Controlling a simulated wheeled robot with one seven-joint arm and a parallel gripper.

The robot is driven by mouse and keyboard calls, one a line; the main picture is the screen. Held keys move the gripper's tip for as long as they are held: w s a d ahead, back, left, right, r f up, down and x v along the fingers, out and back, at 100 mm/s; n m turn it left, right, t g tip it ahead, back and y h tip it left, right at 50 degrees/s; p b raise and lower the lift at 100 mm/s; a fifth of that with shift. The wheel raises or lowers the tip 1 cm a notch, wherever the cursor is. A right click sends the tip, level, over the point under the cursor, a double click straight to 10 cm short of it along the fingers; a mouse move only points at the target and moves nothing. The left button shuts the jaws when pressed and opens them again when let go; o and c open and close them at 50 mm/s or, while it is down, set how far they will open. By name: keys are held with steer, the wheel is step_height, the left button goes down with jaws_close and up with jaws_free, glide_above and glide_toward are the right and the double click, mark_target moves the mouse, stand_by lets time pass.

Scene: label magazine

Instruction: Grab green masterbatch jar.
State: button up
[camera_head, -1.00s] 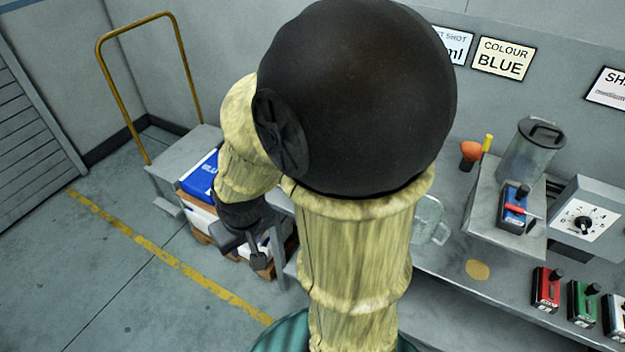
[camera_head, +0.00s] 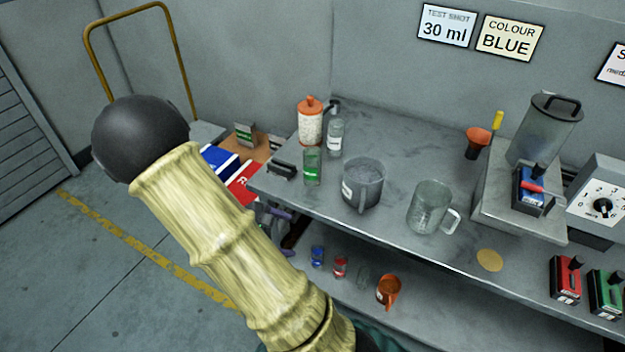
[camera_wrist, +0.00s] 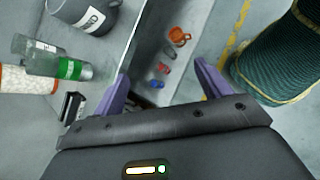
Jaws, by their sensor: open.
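A clear jar with a green label (camera_head: 312,168) stands upright on the bench top near its left end. It also shows in the wrist view (camera_wrist: 72,68), left of my fingers. I take it for the green masterbatch jar. My gripper (camera_wrist: 164,82) is open, with its purple fingers wide apart and nothing between them. In the head view my gripper (camera_head: 272,216) is partly hidden by my arm. It is beside the bench's left end, around or below the top's edge, apart from the jar.
An orange-topped canister (camera_head: 311,122) and a clear bottle (camera_head: 335,135) stand close behind the jar. A black clip-like item (camera_head: 283,170) lies left of it, a grey mug (camera_head: 362,185) to the right. Small blue (camera_head: 317,256) and red pots (camera_head: 340,266) sit on the lower shelf.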

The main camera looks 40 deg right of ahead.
steer(key=w+d+f+n+t+h+b, duration=0.1)
steer(key=w+f+n+t+h+b, duration=0.1)
steer(key=w+n+t+h, duration=0.1)
steer(key=w+d+f+n+t+h+b, duration=0.2)
steer(key=w+n+t+h+b, duration=0.1)
steer(key=w+n+h, duration=0.2)
steer(key=w+n, duration=0.2)
steer(key=w, duration=0.2)
steer(key=shift+w+f, duration=0.15)
steer(key=shift+f, duration=0.25)
steer(key=shift+d, duration=0.1)
glide_toward(307, 177)
steer(key=d, duration=0.5)
steer(key=shift+w+f, duration=0.2)
steer(key=shift+w, duration=0.15)
steer(key=shift+d, duration=0.1)
